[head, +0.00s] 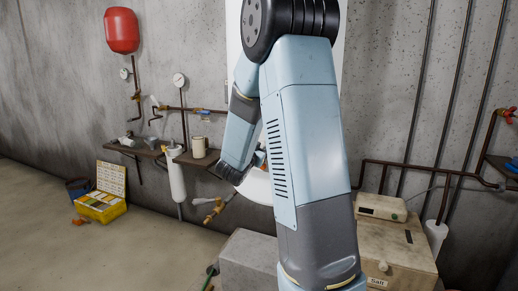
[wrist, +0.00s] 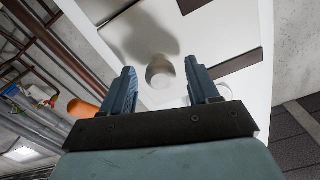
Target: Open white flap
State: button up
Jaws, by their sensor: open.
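A white panel (wrist: 228,32) fills the upper middle of the wrist view, with dark edges or gaps beside it. I cannot tell which part of it is the flap. A round white knob (wrist: 160,72) stands out from it. My gripper (wrist: 159,66) is open, with one finger on each side of the knob in the picture. I see no clear contact. In the head view my arm covers most of the white upright panel (head: 234,32), and my gripper (head: 238,172) is partly hidden at the arm's lower left.
A shelf (head: 147,150) with a beige cup (head: 199,147) and pipes line the wall on the left. A yellow box (head: 100,207) lies on the floor. A box marked Salt (head: 405,255) stands at the right. The left floor is mostly clear.

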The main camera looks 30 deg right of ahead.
grip_shut()
dwell(0.6)
jog(key=shift+s, duration=0.1)
dwell(0.3)
